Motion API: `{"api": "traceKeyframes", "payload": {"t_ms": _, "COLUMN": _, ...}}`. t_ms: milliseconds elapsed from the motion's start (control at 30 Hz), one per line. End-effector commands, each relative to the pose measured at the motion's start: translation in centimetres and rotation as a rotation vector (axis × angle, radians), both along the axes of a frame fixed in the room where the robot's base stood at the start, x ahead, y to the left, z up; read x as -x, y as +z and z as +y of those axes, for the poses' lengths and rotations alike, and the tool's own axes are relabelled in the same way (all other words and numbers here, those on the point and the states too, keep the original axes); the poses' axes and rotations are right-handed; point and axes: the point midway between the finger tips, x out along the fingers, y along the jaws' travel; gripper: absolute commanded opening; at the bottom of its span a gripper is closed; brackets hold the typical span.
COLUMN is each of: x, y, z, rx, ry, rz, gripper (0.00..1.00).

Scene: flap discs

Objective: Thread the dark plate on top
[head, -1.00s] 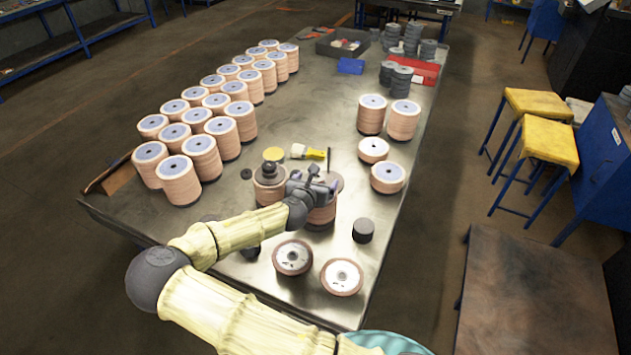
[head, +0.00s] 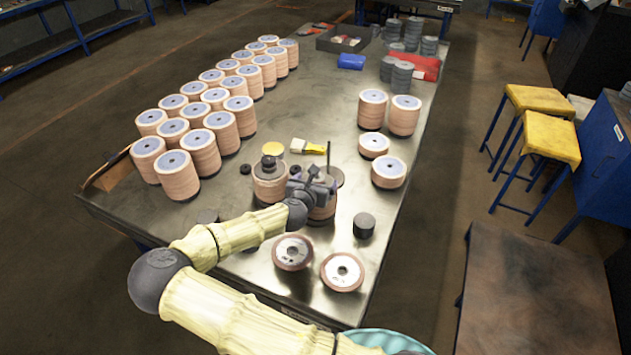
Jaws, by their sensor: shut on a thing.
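My gripper (head: 318,184) is over a stack of flap discs (head: 322,213) near the middle front of the table. It is shut on a dark round plate (head: 332,176), whose far edge shows beyond the jaws. A thin dark upright rod (head: 328,153) stands just behind the plate. My wrist hides most of the plate and its hole, so I cannot tell whether the rod passes through it or whether the plate touches the stack. Just left is another stack (head: 270,187) with a dark plate and knob on top.
Two loose discs (head: 342,271) and a dark cylinder (head: 364,225) lie in front and to the right. A yellow-handled brush (head: 312,148) lies behind. Rows of disc stacks (head: 178,175) fill the left; short stacks (head: 388,172) stand right.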

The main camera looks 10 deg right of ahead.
Motion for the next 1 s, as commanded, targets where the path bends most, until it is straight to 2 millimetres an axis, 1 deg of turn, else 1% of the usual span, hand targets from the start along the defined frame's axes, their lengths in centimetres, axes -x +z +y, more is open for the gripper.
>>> {"api": "traceKeyframes", "payload": {"t_ms": 367, "x": 0.0, "y": -0.2, "z": 0.0, "rx": 0.0, "ry": 0.0, "rz": -0.002, "gripper": 0.53}}
{"api": "traceKeyframes", "payload": {"t_ms": 400, "x": 0.0, "y": -0.2, "z": 0.0, "rx": 0.0, "ry": 0.0, "rz": -0.002, "gripper": 0.92}}
{"api": "traceKeyframes", "payload": {"t_ms": 433, "x": 0.0, "y": -0.2, "z": 0.0, "rx": 0.0, "ry": 0.0, "rz": -0.002, "gripper": 0.98}}
{"api": "traceKeyframes", "payload": {"t_ms": 467, "x": 0.0, "y": -0.2, "z": 0.0, "rx": 0.0, "ry": 0.0, "rz": -0.002, "gripper": 1.0}}
{"api": "traceKeyframes", "payload": {"t_ms": 767, "x": 0.2, "y": -0.3, "z": 0.1, "rx": 0.001, "ry": 0.0, "rz": 0.0, "gripper": 1.0}}
{"api": "traceKeyframes", "payload": {"t_ms": 867, "x": 0.8, "y": 0.0, "z": 0.6, "rx": 0.0, "ry": 0.001, "rz": 0.0, "gripper": 1.0}}
{"api": "traceKeyframes", "payload": {"t_ms": 1000, "x": 2.6, "y": 0.7, "z": 1.5, "rx": 0.0, "ry": 0.001, "rz": 0.0, "gripper": 1.0}}
